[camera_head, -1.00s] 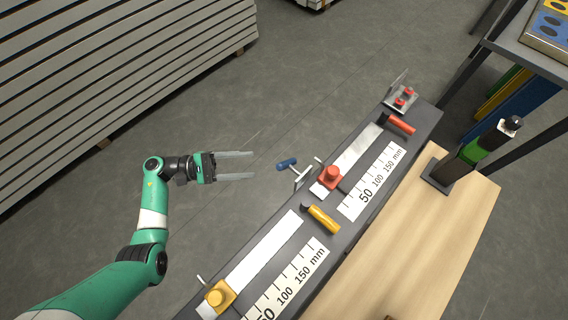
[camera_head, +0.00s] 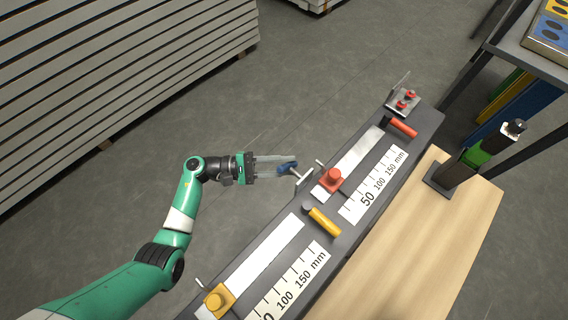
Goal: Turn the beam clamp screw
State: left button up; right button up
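The handle lies at the fingertips and partly hides the lower finger. I cannot tell whether the fingers touch it or are closed on it. My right gripper is not in view.
The beam carries a red clamp (camera_head: 333,179), a yellow clamp (camera_head: 219,299), a red handle (camera_head: 403,127), a yellow handle (camera_head: 324,221) and millimetre scales. A wooden board (camera_head: 423,235) lies to the right. The floor left of the beam is clear.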

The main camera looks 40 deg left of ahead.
pick_arm(q)
grip_shut()
jog(key=n+p, duration=0.1)
jog(key=p, duration=0.1)
jog(key=n+g+y+p, duration=0.1)
jog(key=p, duration=0.1)
jog(key=shift+s+r+g+y, duration=0.1)
jog(key=shift+r+g+y, duration=0.2)
jog(key=shift+n+g+y+p, duration=0.5)
jog(key=shift+n+g+p, duration=0.3)
jog(key=shift+p, duration=0.45)
jog(key=shift+s+f+g+y+p, duration=0.1)
jog(key=shift+f+g+y+p, duration=0.15)
jog(key=shift+g+p, duration=0.25)
jog(key=shift+n, duration=0.3)
jog(key=shift+o, duration=2.3)
grip_release()
